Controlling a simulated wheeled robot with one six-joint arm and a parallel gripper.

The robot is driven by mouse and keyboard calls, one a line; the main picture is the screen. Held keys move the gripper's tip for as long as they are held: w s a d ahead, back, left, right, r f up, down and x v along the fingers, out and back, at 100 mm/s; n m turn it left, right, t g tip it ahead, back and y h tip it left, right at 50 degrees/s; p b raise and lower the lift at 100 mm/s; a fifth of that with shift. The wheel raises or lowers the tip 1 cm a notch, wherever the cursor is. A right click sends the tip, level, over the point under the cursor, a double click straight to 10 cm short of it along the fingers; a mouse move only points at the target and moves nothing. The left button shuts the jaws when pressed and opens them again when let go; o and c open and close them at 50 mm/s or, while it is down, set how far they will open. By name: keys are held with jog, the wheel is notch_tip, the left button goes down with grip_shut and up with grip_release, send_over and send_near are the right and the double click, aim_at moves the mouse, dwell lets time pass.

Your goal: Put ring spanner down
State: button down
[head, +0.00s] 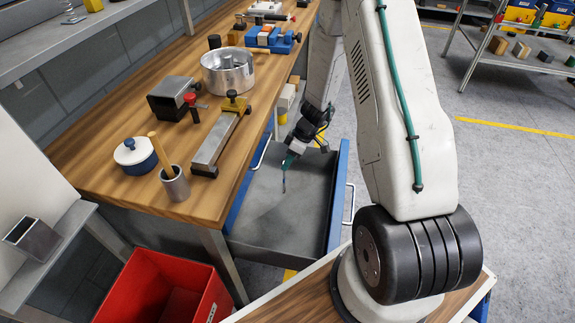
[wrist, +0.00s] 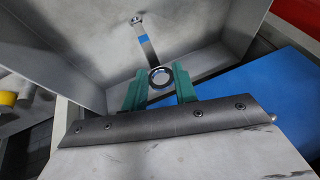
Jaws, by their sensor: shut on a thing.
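The ring spanner (head: 284,183) is a thin steel tool with a blue band. In the wrist view the spanner (wrist: 149,53) runs away from me, one ring end between my green jaws and the other end towards the drawer floor. My gripper (head: 289,161) is shut on the near ring end and points down into the open drawer. The gripper also shows in the wrist view (wrist: 161,84). The grey drawer (head: 262,215) has blue sides and looks empty apart from the spanner. I cannot tell whether the spanner's lower end touches its floor.
The wooden bench (head: 125,200) left of the drawer holds a metal pot (head: 227,75), a clamp (head: 215,145), a blue-and-white jar (head: 135,157) and a metal cup (head: 176,185). A red bin (head: 140,290) stands in front. Open floor lies to the right.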

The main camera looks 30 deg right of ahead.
aim_at(284, 178)
jog(key=shift+w+d+f, duration=0.1)
jog(key=shift+w+f, duration=0.15)
jog(key=shift+f, duration=0.35)
jog(key=shift+w+d+f, duration=0.1)
jog(key=shift+w+f, duration=0.2)
jog(key=shift+f, duration=0.3)
jog(key=shift+w+d+f, duration=0.1)
jog(key=shift+w+f, duration=0.15)
jog(key=shift+f, duration=0.35)
jog(key=shift+f, duration=0.1)
jog(key=shift+f, duration=0.1)
jog(key=c, duration=1.1)
grip_release()
